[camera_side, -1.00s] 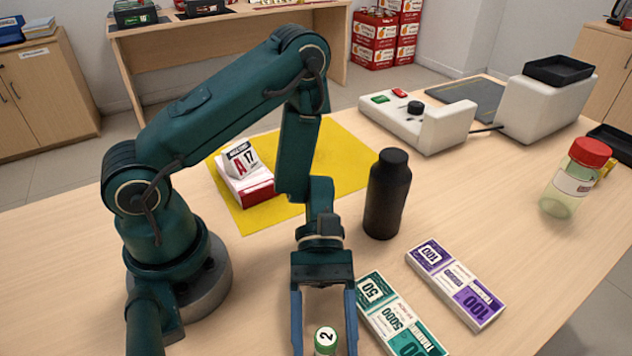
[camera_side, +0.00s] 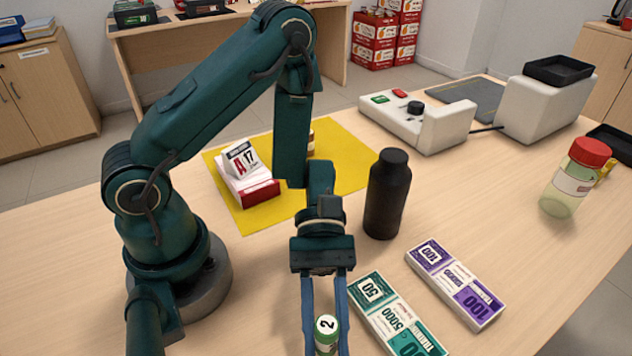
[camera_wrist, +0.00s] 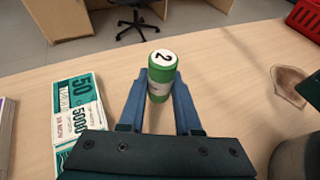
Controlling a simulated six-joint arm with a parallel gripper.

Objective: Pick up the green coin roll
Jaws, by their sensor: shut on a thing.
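The green coin roll (camera_side: 326,335) stands upright with a white top marked 2, at the bottom of the side view. My gripper (camera_side: 326,322) is shut on it, with one blue finger along each side. In the wrist view the green coin roll (camera_wrist: 161,78) sits between the tips of my gripper (camera_wrist: 160,88), with a pale band around its lower part. Its lower end is cut off in the side view, and I cannot tell whether it touches the counter.
A green banknote bundle (camera_side: 398,318) lies close right of my gripper, with a purple bundle (camera_side: 455,283) beyond. A black bottle (camera_side: 387,195) stands behind them. A yellow mat (camera_side: 345,165) holds a calendar block (camera_side: 243,172). A red-lidded jar (camera_side: 573,180) stands far right.

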